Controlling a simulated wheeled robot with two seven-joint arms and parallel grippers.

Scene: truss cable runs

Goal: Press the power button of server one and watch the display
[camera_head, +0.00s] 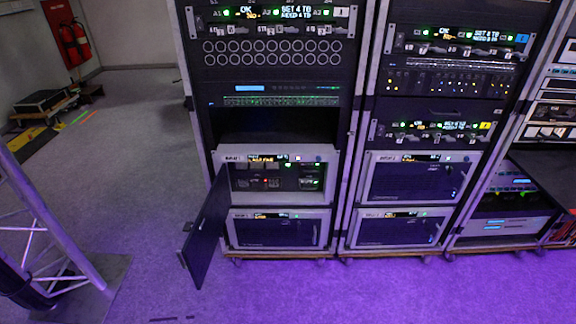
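Several server units sit low in the two middle racks. The upper server in the left rack (224,184) has its front door (207,228) swung open to the left, and its bay shows small modules and lit lamps. Its small display (263,158) glows amber above the bay, with a small round control (318,158) at the right of the same strip. Its label is too small to read surely. A closed server (278,231) sits below it, and two closed servers (411,180) sit in the rack to the right. Neither of my grippers is in view.
The open door juts out in front of the left rack. A metal truss leg (48,222) on a dark base plate stands at the lower left. A red fire extinguisher (74,43) hangs at the back left. The purple-lit floor (330,292) before the racks is clear.

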